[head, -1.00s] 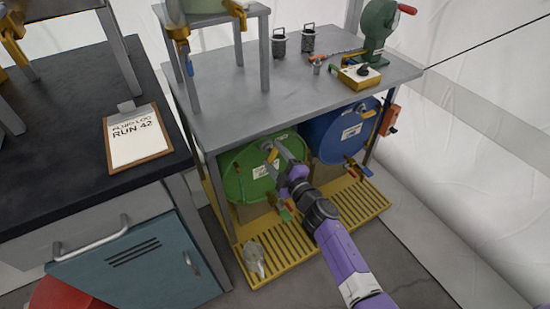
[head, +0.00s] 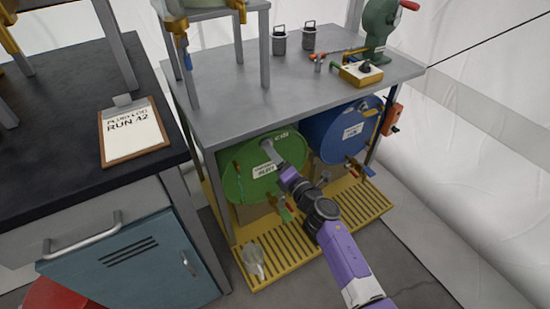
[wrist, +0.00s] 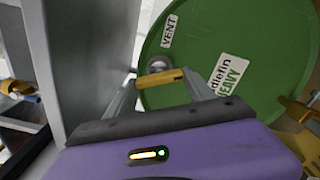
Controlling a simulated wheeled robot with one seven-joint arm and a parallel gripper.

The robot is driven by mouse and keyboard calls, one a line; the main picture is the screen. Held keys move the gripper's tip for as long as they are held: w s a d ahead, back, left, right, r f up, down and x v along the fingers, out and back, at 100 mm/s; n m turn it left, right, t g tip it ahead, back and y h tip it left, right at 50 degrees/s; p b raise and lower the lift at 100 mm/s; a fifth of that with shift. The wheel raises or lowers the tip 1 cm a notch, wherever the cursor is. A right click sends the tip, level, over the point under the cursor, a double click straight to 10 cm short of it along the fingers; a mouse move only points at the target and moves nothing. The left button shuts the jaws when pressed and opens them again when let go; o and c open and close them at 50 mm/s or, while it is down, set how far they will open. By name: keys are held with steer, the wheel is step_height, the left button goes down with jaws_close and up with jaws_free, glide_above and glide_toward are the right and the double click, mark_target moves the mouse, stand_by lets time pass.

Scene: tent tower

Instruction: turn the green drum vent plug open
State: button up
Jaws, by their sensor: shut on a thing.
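The green drum (head: 240,182) lies on its side under the grey bench, its round end facing me. In the wrist view, the green drum end (wrist: 235,50) carries a "VENT" label beside a round grey vent plug (wrist: 158,66) with a yellow bar handle (wrist: 160,78). My gripper (wrist: 162,80) has one finger at each end of this bar and is shut on it. In the head view my gripper (head: 268,148) reaches the upper part of the drum end and hides most of the plug.
A blue drum (head: 335,130) lies to the right. A yellow slatted tray (head: 355,205) is below, with a metal jug (head: 253,260) at its front left. The grey bench top (head: 225,118) is above my gripper. A bench leg (wrist: 85,60) stands close on the left in the wrist view.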

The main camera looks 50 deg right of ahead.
steer(key=shift+f+n+b, duration=0.2)
steer(key=shift+n+b, duration=0.95)
steer(key=shift+n, duration=3.55)
steer(key=o, duration=1.4)
steer(key=shift+d, duration=0.1)
steer(key=shift+s, duration=0.1)
steer(key=shift+v, duration=3.85)
